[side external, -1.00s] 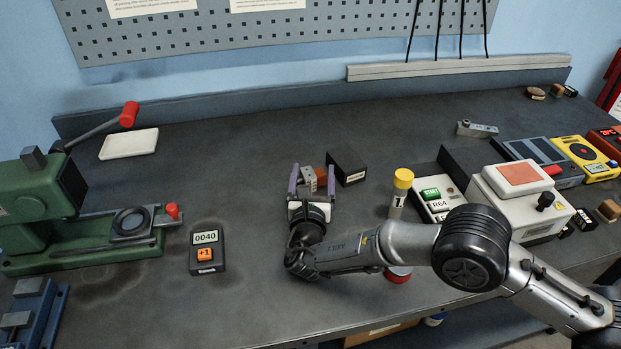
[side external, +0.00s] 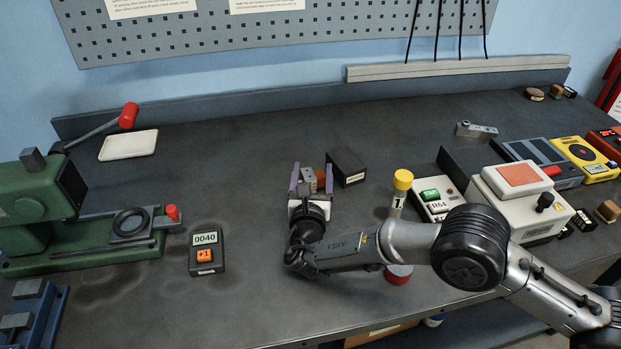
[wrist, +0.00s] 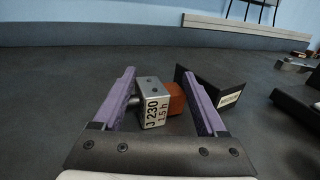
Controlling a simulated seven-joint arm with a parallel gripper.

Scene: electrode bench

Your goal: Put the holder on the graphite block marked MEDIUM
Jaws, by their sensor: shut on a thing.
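The holder (wrist: 152,105) is a small grey metal block marked J 230 1.5 h, with a dark knob on its left and an orange-brown piece on its right. My gripper (wrist: 158,78) has its purple fingers on either side and is shut on the holder, low over the bench. The holder also shows between the fingers in the side view (side external: 309,176). A black block (side external: 347,167) with a white label stands just behind and right of the holder. It also shows in the wrist view (wrist: 208,88).
A counter reading 0040 (side external: 206,252) and a green press (side external: 45,205) are left. Bench behind the holder is clear.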

